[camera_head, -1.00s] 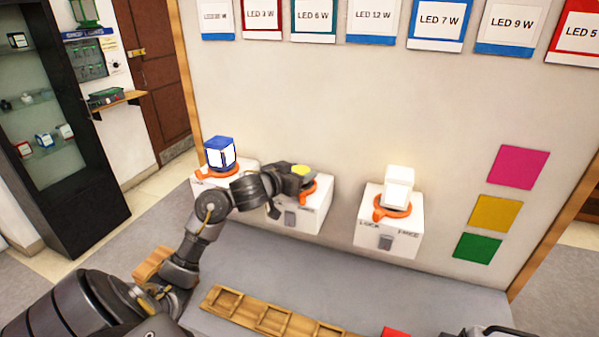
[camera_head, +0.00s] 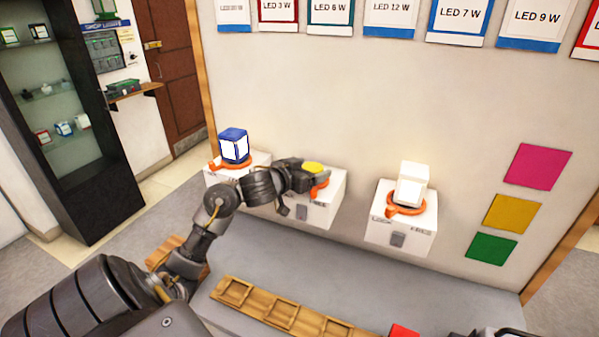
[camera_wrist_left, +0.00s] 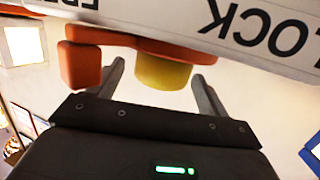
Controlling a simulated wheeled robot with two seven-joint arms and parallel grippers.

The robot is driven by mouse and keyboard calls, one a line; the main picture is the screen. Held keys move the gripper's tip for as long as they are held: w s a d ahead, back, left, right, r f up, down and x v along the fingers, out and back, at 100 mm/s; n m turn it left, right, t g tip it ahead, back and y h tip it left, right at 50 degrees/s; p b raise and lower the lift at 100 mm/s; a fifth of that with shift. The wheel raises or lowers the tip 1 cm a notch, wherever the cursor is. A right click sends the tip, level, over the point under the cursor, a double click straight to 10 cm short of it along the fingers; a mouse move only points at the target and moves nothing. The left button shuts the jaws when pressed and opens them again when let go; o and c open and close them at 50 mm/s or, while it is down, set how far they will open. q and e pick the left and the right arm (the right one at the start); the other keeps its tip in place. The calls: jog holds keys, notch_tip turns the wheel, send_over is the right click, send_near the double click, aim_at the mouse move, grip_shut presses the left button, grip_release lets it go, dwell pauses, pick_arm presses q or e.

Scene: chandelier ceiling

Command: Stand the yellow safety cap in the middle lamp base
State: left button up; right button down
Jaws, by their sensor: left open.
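The yellow safety cap (camera_head: 313,167) stands at the orange ring (camera_head: 321,184) on top of the middle lamp base (camera_head: 325,209), a white box on the wall. My left gripper (camera_head: 306,178) is at this base, its fingers partly hidden. In the left wrist view, which looks upside down, my left gripper (camera_wrist_left: 162,82) is open. The yellow cap (camera_wrist_left: 163,71) shows between its fingers with clear gaps at both sides. The cap rises from the orange ring (camera_wrist_left: 120,38), whose orange lever (camera_wrist_left: 80,65) sticks out beside one finger.
The left base (camera_head: 225,177) carries a blue-and-white block (camera_head: 234,146). The right base (camera_head: 400,235) carries a white block (camera_head: 412,185) in its orange ring. A wooden compartment tray (camera_head: 290,318) and a red object (camera_head: 403,331) lie below on the grey surface.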

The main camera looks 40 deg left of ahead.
pick_arm(q)
jog(key=v, duration=0.9)
jog(key=shift+s+r+p, duration=0.15)
jog(key=shift+s+p, duration=0.15)
jog(key=shift+s, duration=0.05)
